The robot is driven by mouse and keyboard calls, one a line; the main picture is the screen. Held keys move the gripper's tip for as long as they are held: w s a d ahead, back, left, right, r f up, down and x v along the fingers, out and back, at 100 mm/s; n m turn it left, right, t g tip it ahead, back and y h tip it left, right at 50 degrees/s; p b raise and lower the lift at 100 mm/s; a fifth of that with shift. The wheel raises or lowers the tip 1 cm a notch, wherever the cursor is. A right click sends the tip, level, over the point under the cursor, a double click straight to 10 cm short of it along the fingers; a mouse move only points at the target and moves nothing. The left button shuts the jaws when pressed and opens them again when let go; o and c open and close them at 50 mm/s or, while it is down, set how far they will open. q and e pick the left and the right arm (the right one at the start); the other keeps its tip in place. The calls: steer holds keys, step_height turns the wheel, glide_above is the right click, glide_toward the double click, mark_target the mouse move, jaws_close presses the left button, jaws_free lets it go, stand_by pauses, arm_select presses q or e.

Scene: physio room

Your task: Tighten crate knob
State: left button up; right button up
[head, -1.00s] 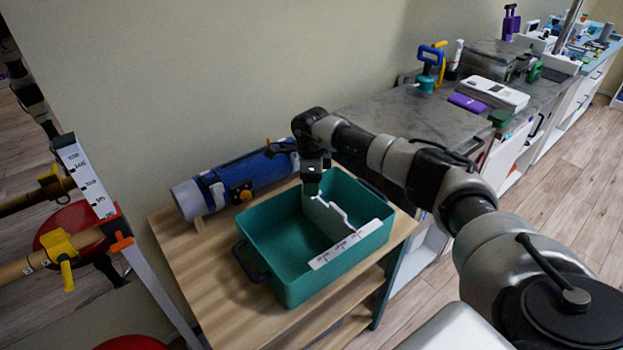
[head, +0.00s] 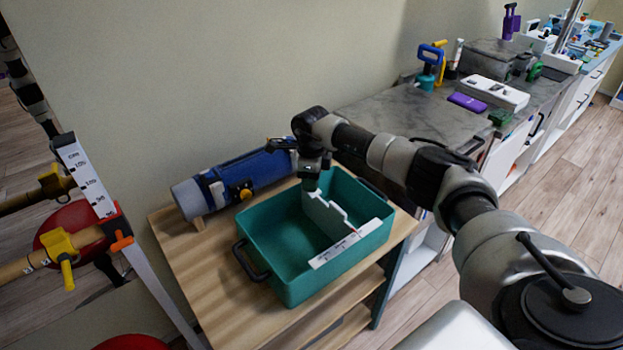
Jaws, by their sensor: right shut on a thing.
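A teal crate (head: 275,281) stands on a wooden shelf unit. A white divider panel (head: 322,214) with a stepped edge stands inside it, and a white strip with dark marks (head: 335,250) lies along its near end. My right gripper (head: 311,184) points down at the far wall of the crate, at the divider's far end. It is shut on the crate knob, which the jaws mostly hide. My left gripper is not in view.
A blue cylinder with grey ends (head: 240,180) lies behind the crate against the wall. The wooden top (head: 190,265) is bare left of the crate. A grey counter (head: 410,115) with several items stands behind my right arm.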

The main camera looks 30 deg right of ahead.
steer(key=m, duration=0.3)
steer(key=shift+r+m, duration=0.1)
steer(key=shift+m, duration=0.2)
steer(key=m+p, duration=0.1)
steer(key=m, duration=0.2)
steer(key=shift+m, duration=0.3)
steer(key=m+p, duration=0.1)
steer(key=m, duration=0.5)
steer(key=shift+p, duration=0.35)
steer(key=m+p, duration=0.1)
steer(key=m, duration=0.3)
steer(key=m+p, duration=0.2)
steer(key=m, duration=0.1)
steer(key=shift+m, duration=0.3)
steer(key=m+p, duration=0.2)
steer(key=m, duration=0.2)
steer(key=shift+m+p, duration=0.45)
steer(key=shift+m, duration=0.55)
